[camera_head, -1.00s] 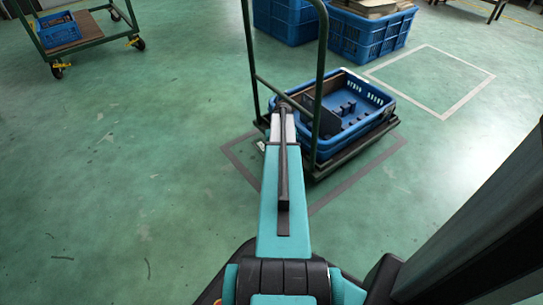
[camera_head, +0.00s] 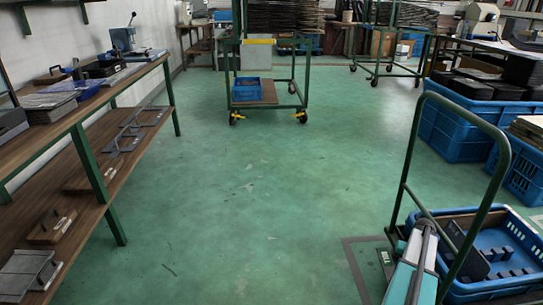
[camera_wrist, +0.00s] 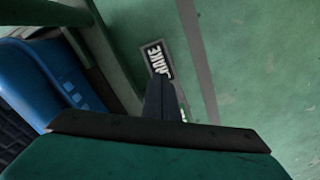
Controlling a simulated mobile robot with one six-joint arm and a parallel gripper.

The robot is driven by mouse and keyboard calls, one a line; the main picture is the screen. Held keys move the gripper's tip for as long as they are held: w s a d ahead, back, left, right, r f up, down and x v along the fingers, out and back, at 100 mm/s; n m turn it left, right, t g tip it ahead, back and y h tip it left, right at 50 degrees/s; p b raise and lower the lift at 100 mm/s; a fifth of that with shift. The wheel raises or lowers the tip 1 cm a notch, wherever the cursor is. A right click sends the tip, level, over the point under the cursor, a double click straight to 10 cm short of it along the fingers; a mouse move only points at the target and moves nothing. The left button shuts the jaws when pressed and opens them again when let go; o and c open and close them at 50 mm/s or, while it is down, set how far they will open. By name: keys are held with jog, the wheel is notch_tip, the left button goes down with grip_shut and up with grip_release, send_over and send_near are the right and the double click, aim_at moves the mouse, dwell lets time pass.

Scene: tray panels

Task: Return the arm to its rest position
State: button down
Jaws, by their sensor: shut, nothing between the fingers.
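My arm (camera_head: 412,275), teal with a dark bar along it, reaches up from the bottom right of the head view. Its far end is beside the green handle frame of a trolley that holds a blue crate (camera_head: 472,290). My gripper (camera_wrist: 160,80) shows in the wrist view as dark fingers, shut and empty, pointing down over the floor. A label (camera_wrist: 157,60) with white letters lies just past the fingertips. The fingers cannot be made out in the head view.
The trolley's green handle (camera_head: 508,150) stands close to my arm. A workbench with shelves (camera_head: 125,125) lines the left. Another green trolley (camera_head: 268,105) with a small blue crate stands at the back. Large blue crates (camera_head: 455,125) stand at the right. The middle floor is clear.

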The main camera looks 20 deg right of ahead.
jog(key=w+a+r+n+p, duration=0.3)
jog(key=w+a+p, duration=0.6)
jog(key=a, duration=0.4)
jog(key=w+a+r+n+g+y+p, duration=0.1)
jog(key=a+r+n+g+p, duration=0.15)
jog(key=a+p, duration=1.35)
jog(key=s+a+r+n+g+p, duration=0.1)
jog(key=s+a+r, duration=0.15)
jog(key=a, duration=0.45)
jog(key=s+a+r+n+p, duration=0.1)
jog(key=s+a, duration=0.2)
jog(key=a, duration=0.4)
jog(key=s+a+r+n+g+p, duration=0.1)
jog(key=s+a+r, duration=0.1)
jog(key=a, duration=0.6)
jog(key=s+a+r+p, duration=0.2)
jog(key=s+a+r, duration=0.1)
jog(key=s, duration=0.4)
jog(key=s+a+r+n+h+p, duration=0.1)
jog(key=s+a+r+p, duration=0.2)
jog(key=s, duration=0.4)
jog(key=shift+a+r+g, duration=0.3)
jog(key=shift+a+g, duration=0.15)
jog(key=shift+a, duration=0.1)
